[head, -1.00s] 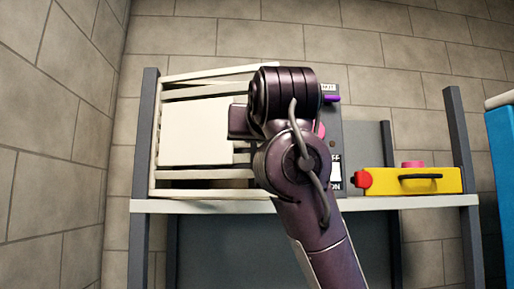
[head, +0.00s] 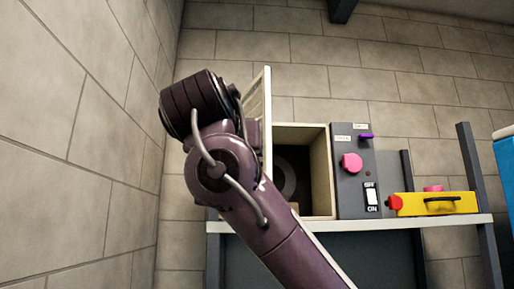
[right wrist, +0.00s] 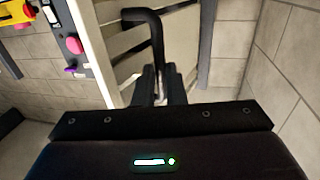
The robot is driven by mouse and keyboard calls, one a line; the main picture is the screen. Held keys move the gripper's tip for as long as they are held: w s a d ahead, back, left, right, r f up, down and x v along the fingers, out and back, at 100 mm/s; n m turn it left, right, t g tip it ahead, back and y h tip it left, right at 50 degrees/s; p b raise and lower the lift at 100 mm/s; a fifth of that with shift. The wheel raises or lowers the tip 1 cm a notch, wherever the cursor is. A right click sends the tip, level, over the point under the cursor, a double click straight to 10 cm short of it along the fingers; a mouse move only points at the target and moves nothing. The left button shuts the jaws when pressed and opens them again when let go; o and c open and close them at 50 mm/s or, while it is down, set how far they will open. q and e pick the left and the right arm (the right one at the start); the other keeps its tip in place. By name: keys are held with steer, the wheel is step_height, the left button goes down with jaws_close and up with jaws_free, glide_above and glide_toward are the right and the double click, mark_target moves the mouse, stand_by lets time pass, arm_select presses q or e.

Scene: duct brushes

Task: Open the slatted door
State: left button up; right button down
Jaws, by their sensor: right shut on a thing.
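The slatted door (head: 257,98) stands swung out from the left side of the cream box (head: 328,170), seen nearly edge-on in the head view. The box's front is open, and a dark round shape (head: 284,178) shows inside. In the right wrist view the door's slats (right wrist: 185,40) are close in front of my right gripper (right wrist: 158,85). That gripper is shut on the door's black bent handle (right wrist: 156,30). In the head view my right arm hides the gripper, the handle and much of the door. My left gripper is not in view.
Right of the box stands a grey control panel (head: 350,196) with a pink knob (head: 351,163) and an off/on switch. A yellow case (head: 450,204) sits farther right on the shelf (head: 405,222). A tiled wall (head: 75,150) is close on the left.

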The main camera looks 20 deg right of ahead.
steer(key=w+a+m+g+h+p, duration=0.3)
steer(key=a+m+h+p, duration=0.1)
steer(key=a, duration=0.6)
steer(key=shift+r+g+h+p, duration=0.3)
steer(key=shift+g+h+p, duration=0.1)
steer(key=shift+h, duration=0.3)
steer(key=shift+d, duration=0.1)
